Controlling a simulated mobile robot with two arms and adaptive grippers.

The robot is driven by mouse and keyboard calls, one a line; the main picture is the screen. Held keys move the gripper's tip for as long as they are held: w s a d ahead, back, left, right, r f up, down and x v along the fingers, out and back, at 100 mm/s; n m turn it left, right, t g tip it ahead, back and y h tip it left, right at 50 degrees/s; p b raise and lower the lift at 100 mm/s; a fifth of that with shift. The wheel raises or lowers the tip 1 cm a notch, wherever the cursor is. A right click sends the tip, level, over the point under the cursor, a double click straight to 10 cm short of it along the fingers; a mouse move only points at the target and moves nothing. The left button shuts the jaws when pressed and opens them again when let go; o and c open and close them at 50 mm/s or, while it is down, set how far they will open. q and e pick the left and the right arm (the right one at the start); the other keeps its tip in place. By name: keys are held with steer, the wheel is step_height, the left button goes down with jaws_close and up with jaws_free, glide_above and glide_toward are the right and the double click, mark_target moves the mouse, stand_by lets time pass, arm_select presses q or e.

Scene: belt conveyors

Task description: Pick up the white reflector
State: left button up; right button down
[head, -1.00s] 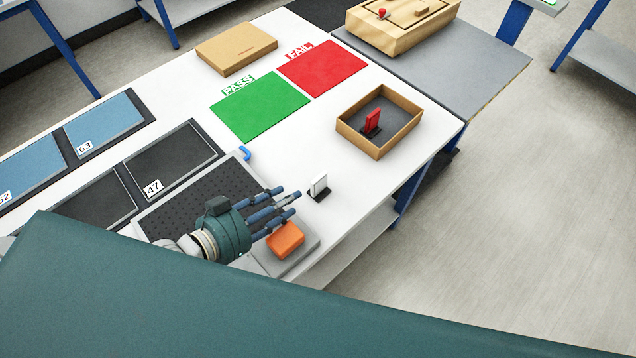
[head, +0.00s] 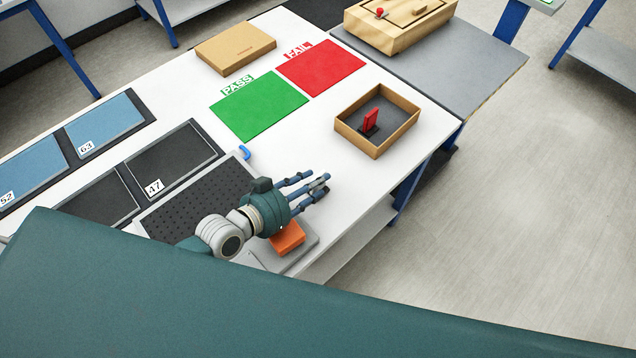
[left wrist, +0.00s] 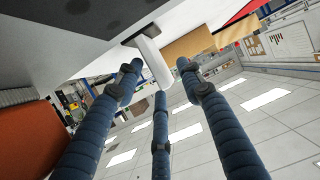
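The white reflector (left wrist: 154,62) stands on a small dark base (left wrist: 138,30) in the left wrist view, where it shows between the spread fingers of my left gripper (left wrist: 160,76). A gap shows between the reflector and the two outer fingers; I cannot tell whether the lower finger touches it. In the head view my left gripper (head: 313,187) is at the reflector's spot and hides it. The gripper looks open. My right gripper is not in view.
An orange block (head: 287,237) on a grey plate lies close below my left gripper. A wooden tray (head: 352,142) holding a red piece (head: 371,119) stands farther right. Green PASS (head: 258,106) and red FAIL (head: 320,68) mats lie beyond, with clear white tabletop between.

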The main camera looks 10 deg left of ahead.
arm_select(q)
steer(key=shift+c, duration=0.4)
jaws_close()
